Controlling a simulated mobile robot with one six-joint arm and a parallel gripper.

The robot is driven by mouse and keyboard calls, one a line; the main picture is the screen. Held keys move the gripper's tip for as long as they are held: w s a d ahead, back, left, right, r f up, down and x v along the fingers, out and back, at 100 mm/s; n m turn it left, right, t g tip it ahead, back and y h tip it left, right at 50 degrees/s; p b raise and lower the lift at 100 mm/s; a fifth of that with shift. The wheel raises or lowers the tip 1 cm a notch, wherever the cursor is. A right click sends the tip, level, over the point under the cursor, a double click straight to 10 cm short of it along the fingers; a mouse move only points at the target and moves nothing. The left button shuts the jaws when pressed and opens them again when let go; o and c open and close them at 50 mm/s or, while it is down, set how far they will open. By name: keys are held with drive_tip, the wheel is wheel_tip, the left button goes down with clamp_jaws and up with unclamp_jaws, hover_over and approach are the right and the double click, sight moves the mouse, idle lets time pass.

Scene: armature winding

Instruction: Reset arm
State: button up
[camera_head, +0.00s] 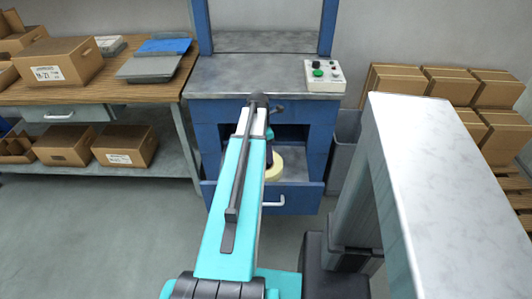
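My teal arm (235,195) reaches forward from the bottom of the head view to the blue machine. Its far joint (258,100) is in front of the machine's grey top. My gripper (268,152) hangs below that joint and is mostly hidden behind the arm link, so its fingers cannot be made out. A cream, ring-like roll (292,165) shows just right of the arm, at the open drawer (300,197) of the blue machine. Whether my gripper touches the roll cannot be told.
A control box (324,76) with buttons sits on the blue machine's top (230,75). A wooden bench (110,92) with cardboard boxes stands left. A grey bin (343,140) and stacked cartons (450,84) are right. A pale, marble-like slab (440,180) fills the right foreground. Floor is clear at left.

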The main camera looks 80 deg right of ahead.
idle(0.6)
